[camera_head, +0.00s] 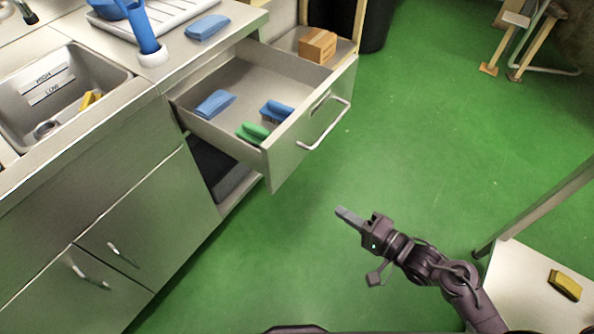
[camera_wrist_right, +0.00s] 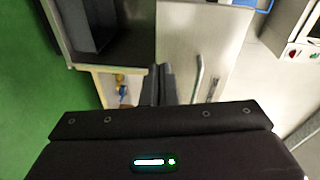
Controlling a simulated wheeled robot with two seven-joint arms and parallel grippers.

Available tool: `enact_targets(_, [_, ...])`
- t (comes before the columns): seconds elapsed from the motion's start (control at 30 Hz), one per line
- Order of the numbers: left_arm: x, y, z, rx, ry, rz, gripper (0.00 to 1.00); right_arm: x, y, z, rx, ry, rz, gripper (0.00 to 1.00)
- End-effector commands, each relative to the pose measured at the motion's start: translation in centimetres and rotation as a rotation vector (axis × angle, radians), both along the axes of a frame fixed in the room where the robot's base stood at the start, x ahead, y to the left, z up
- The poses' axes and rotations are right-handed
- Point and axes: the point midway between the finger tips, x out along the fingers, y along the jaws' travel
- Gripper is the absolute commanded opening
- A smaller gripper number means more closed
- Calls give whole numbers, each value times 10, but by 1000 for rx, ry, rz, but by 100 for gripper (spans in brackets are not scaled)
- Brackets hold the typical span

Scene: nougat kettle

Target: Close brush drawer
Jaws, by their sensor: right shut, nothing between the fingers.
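The brush drawer (camera_head: 240,85) stands pulled out of the steel counter in the head view, with its handle (camera_head: 328,125) on the front. Inside lie a blue brush (camera_head: 214,103), a second blue brush (camera_head: 277,110) and a green brush (camera_head: 253,133). My right gripper (camera_head: 343,214) is shut and empty, in front of the drawer and apart from it, over the green floor. Its closed fingers also show in the right wrist view (camera_wrist_right: 158,84). My left gripper is in neither view.
A sink (camera_head: 125,70) is set in the counter at left. Another blue brush (camera_head: 208,27) lies on the counter top. A cardboard box (camera_head: 317,45) sits behind the drawer. A white table (camera_head: 530,290) with a yellow sponge (camera_head: 565,285) is at lower right. The green floor between is clear.

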Motion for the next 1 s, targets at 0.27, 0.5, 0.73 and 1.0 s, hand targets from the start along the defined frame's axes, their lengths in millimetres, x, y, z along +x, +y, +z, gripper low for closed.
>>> enact_targets(0.27, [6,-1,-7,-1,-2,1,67,-14,29,52,169,24,119,0])
enact_targets(0.5, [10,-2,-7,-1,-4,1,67,10,59,53,171,21,115,0])
enact_targets(0.73, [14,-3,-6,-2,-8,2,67,40,100,53,169,21,115,0])
enact_targets(1.0, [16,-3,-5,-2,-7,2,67,62,131,51,165,23,114,0])
